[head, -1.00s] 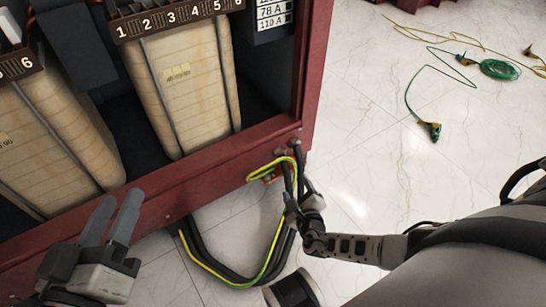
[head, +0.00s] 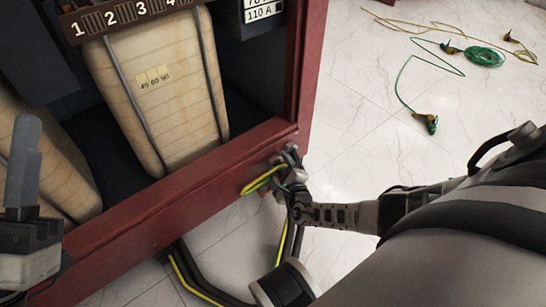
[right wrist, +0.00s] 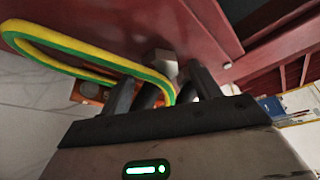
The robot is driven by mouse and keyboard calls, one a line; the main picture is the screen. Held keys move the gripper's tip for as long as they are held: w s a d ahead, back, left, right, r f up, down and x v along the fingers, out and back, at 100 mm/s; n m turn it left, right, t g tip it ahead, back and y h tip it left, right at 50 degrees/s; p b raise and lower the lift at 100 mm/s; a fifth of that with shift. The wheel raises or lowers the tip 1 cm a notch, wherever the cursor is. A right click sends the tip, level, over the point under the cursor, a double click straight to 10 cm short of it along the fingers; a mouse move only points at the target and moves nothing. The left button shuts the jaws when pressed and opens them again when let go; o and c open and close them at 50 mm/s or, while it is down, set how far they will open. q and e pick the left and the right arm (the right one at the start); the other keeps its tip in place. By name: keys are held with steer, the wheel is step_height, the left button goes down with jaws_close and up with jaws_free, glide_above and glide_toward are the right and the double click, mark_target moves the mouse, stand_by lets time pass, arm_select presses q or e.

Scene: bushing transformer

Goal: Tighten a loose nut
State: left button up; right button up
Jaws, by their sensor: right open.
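In the right wrist view a grey hex-shaped piece (right wrist: 160,58), which looks like the nut, sits on the underside of the red frame. My right gripper (right wrist: 163,85) is open, with its two fingers on either side of this piece; whether they touch it is unclear. A yellow-green wire (right wrist: 75,45) loops up beside the fingers. In the head view my right gripper (head: 288,168) is at the lower right corner of the red frame (head: 190,190), where it hides the nut. My left gripper (head: 24,170) is at the left edge, seen side-on, so its opening is unclear.
A copper-coloured plate with a bolt (right wrist: 90,92) lies close to the left finger. Wrapped coils (head: 160,90) stand inside the frame. Black cables (head: 190,270) hang below it.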

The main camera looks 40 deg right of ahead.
steer(key=shift+w+d+f, duration=0.1)
steer(key=shift+w+d, duration=0.05)
steer(key=shift+w, duration=0.4)
arm_select(q)
steer(key=shift+r+m+h, duration=0.4)
steer(key=shift+m+h, duration=0.3)
arm_select(e)
steer(key=c, duration=1)
steer(key=shift+m+g+y, duration=0.3)
steer(key=shift+m+y, duration=0.2)
steer(key=shift+m, duration=0.6)
steer(key=o, duration=1)
